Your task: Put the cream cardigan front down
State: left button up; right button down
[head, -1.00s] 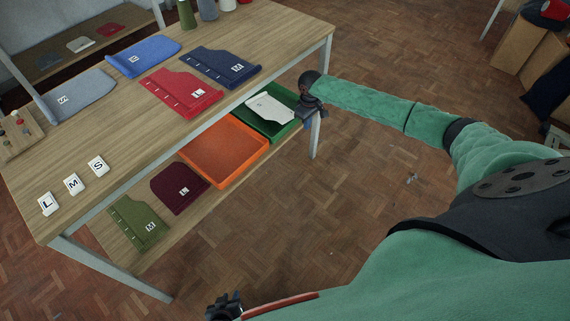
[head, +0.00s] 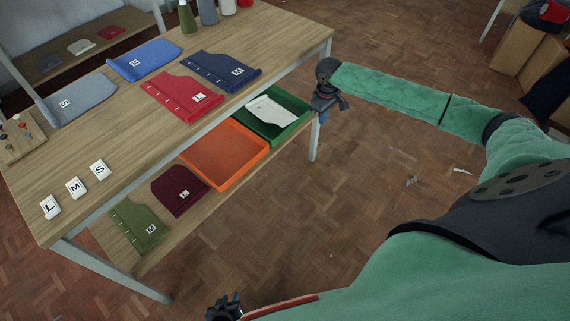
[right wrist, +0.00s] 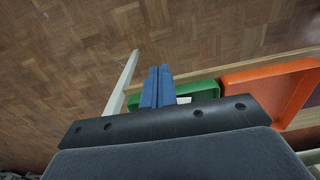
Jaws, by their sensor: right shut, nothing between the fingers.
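The cream cardigan front (head: 270,111) lies in the green tray (head: 305,119) at the right end of the lower shelf. My right gripper (head: 322,116) is just to the right of that tray, apart from the cream front. In the right wrist view its blue fingers (right wrist: 158,87) are together with nothing between them. A small pale piece of the cream front (right wrist: 184,100) shows behind them, mostly hidden. My left gripper (head: 224,308) is at the bottom edge of the head view, far from the tray; its fingers are too unclear to read.
An orange tray (head: 238,178) stands beside the green one, with maroon (head: 180,190) and olive (head: 138,225) fronts further left on the shelf. Red, navy, blue and grey fronts lie on the tabletop (head: 130,130) above. A table leg (head: 314,140) is close to my right gripper.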

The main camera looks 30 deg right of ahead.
jog(key=s+a+f+n+p, duration=0.1)
jog(key=s+a+p, duration=0.2)
jog(key=a, duration=0.7)
jog(key=s+a+n+y+p, duration=0.1)
jog(key=s+a+p, duration=0.2)
jog(key=s+a, duration=0.5)
jog(key=a, duration=0.3)
jog(key=shift+s+f, duration=0.25)
jog(key=shift+f, duration=0.1)
